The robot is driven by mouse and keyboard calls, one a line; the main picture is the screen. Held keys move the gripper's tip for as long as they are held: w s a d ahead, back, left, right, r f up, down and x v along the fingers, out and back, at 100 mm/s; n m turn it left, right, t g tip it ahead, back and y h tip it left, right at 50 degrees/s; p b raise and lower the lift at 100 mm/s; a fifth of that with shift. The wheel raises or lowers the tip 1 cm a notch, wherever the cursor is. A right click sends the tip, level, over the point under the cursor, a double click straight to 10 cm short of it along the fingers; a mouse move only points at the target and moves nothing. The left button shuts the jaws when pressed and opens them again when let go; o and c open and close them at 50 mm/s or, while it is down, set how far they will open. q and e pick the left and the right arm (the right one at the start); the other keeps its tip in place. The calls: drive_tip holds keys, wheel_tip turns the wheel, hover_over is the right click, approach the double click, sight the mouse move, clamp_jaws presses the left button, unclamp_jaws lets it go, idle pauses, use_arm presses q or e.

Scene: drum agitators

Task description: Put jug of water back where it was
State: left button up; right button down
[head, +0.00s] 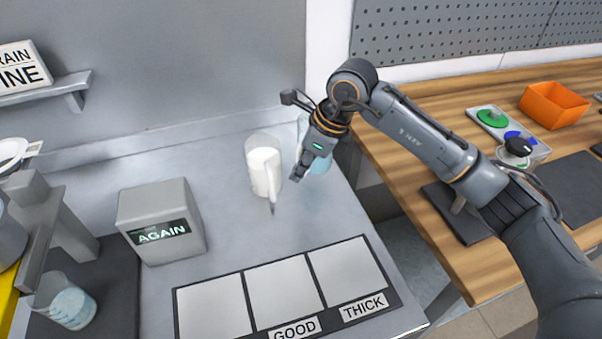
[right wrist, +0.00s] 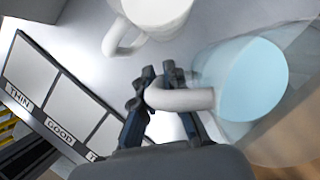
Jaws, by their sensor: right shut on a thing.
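The jug of water (head: 321,163) is clear with pale blue liquid, at the back right of the grey bench, partly hidden behind my right gripper (head: 308,165). In the right wrist view the jug of water (right wrist: 252,80) is at the right, and its whitish handle reaches between the fingers of my right gripper (right wrist: 153,88). The gripper is shut on that handle. I cannot tell whether the jug's base touches the bench. My left gripper is not in view.
A jug of white liquid (head: 263,171) stands close left of my right gripper. The AGAIN box (head: 160,220), a panel with GOOD and THICK labels (head: 248,305) and a glass of bluish liquid (head: 70,306) are nearby. A wooden table (head: 420,215) with an orange bin (head: 553,104) adjoins at right.

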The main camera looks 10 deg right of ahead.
drive_tip(key=shift+w+f, duration=0.35)
drive_tip(key=shift+f, duration=0.05)
drive_tip(key=f, duration=0.1)
drive_tip(key=f+p, duration=0.1)
drive_tip(key=f, duration=0.1)
drive_tip(key=shift+w+d+f+p, duration=0.15)
drive_tip(key=shift+w+f+p, duration=0.15)
drive_tip(key=shift+p, duration=0.05)
drive_tip(key=shift+f, duration=0.2)
drive_tip(key=c, duration=1.4)
unclamp_jaws()
